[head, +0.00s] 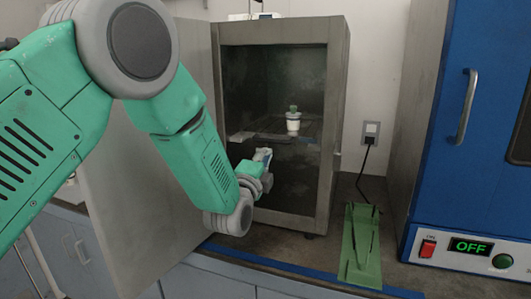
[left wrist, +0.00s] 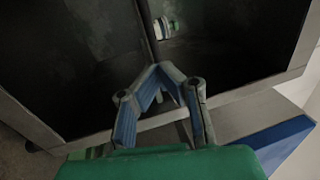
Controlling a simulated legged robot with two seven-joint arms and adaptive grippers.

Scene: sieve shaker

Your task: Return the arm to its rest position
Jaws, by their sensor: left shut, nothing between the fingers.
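My left arm comes in from the left in the head view. Its gripper (head: 263,158) is in front of the open grey cabinet (head: 338,130), partly hidden by its own wrist. In the left wrist view the two fingers (left wrist: 158,80) come together at their tips with nothing between them. A white jar with a green lid (head: 293,122) stands on the shelf inside the cabinet. The jar also shows in the left wrist view (left wrist: 167,28), beyond the fingertips and apart from them. My right gripper is not in view.
The cabinet's open door (head: 140,190) stands to the left, behind my arm. A blue oven (head: 415,200) with a lit OFF display stands at the right. A wall outlet (head: 371,130) has a black cord plugged in.

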